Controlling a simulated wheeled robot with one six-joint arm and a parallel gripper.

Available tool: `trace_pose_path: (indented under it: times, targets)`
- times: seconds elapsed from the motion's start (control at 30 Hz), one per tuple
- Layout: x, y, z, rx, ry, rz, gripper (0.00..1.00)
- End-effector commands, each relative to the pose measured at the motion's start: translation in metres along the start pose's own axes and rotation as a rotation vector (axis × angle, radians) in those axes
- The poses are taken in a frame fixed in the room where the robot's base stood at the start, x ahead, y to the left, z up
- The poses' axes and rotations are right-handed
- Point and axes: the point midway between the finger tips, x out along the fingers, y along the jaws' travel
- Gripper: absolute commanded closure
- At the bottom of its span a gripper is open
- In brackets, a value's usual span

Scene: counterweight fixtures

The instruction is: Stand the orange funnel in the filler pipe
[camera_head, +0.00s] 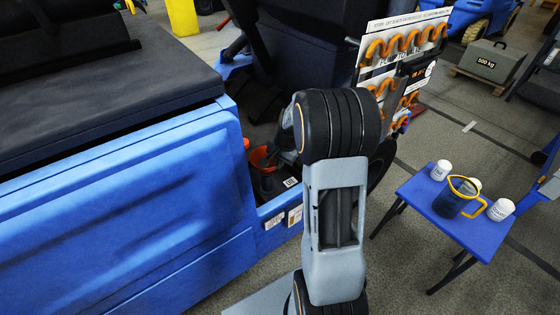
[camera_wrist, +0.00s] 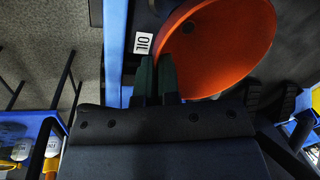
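The orange funnel (camera_head: 262,157) shows in the recess of the blue vehicle, left of my arm. In the wrist view the funnel (camera_wrist: 225,45) is large, its wide mouth facing the camera. My gripper (camera_wrist: 156,62) has its two dark green fingers close together at the funnel's near left edge. One finger lies over the orange inside and the other outside, so the rim appears pinched between them. In the head view the fingertips are hidden by my arm. I cannot make out the filler pipe; a dark shape (camera_head: 267,184) lies below the funnel.
A white OIL label (camera_wrist: 144,43) is beside the funnel. The blue vehicle's side panel (camera_head: 130,215) stands left of my arm. A blue table (camera_head: 425,200) at right holds a yellow-handled jug (camera_head: 452,200) and several white pots. A hook board (camera_head: 400,50) stands behind. Floor between is clear.

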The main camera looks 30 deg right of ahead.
Motion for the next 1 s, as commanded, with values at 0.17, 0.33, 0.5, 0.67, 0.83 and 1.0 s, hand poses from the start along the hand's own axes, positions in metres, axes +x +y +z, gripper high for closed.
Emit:
trace_pose_path:
  times: [0.17, 0.33, 0.5, 0.67, 0.83, 1.0]
  targets:
    - [0.0, 0.0, 0.0, 0.0, 0.0, 0.0, 1.0]
    - [0.002, 0.0, 0.0, 0.0, 0.0, 0.0, 1.0]
    - [0.007, 0.002, 0.0, 0.0, 0.0, 0.0, 1.0]
    - [0.012, 0.003, 0.0, 0.0, 0.0, 0.0, 1.0]
    - [0.012, 0.003, 0.0, 0.0, 0.0, 0.0, 1.0]
    - [0.012, 0.003, 0.0, 0.0, 0.0, 0.0, 1.0]
